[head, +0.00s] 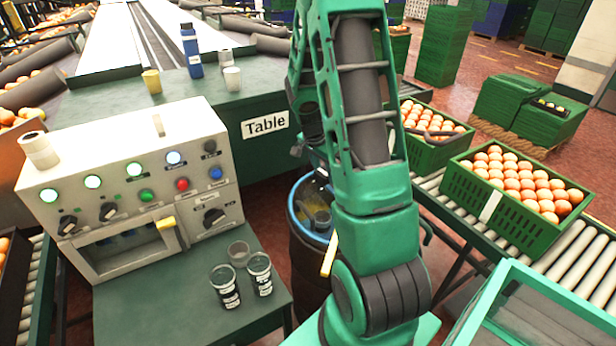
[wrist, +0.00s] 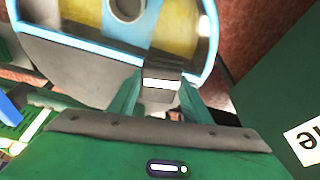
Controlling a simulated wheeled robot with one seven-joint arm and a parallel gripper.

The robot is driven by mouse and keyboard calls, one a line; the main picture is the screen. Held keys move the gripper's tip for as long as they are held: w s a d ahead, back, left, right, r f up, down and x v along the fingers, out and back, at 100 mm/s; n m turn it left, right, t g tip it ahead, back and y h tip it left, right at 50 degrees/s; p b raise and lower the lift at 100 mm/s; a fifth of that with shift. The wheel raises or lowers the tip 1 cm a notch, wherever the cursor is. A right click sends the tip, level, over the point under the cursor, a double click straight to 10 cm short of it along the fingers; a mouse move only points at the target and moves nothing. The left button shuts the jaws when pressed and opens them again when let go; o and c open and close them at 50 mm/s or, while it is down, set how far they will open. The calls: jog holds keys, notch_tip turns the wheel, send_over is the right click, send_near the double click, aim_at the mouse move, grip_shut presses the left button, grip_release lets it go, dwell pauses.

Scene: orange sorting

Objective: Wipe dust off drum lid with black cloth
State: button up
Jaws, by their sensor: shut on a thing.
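The drum (head: 306,262) is dark with a blue rim and stands behind my arm, right of the green table. Its top is partly covered by my arm. In the wrist view, a round top (wrist: 75,70) shows grey, yellow and white areas, with light blue edging. My gripper (wrist: 160,92) is over the lower edge of this top, shut on a small dark grey piece (wrist: 162,73) with a white band. I cannot tell whether this piece is the black cloth or whether it touches the lid. Dust is not clear. My fingertips are not distinguishable in the head view.
A control box (head: 130,185) and several cups (head: 225,288) stand left of the drum. A blue bottle (head: 191,50) is on the table (head: 200,105). Right of my arm, a roller conveyor (head: 575,268) carries green crates (head: 480,200) of oranges.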

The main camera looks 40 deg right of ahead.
jog(key=shift+d+v, duration=0.2)
jog(key=shift+v, duration=0.65)
jog(key=shift+d+v, duration=0.2)
jog(key=shift+v, duration=0.65)
jog(key=shift+r, duration=0.15)
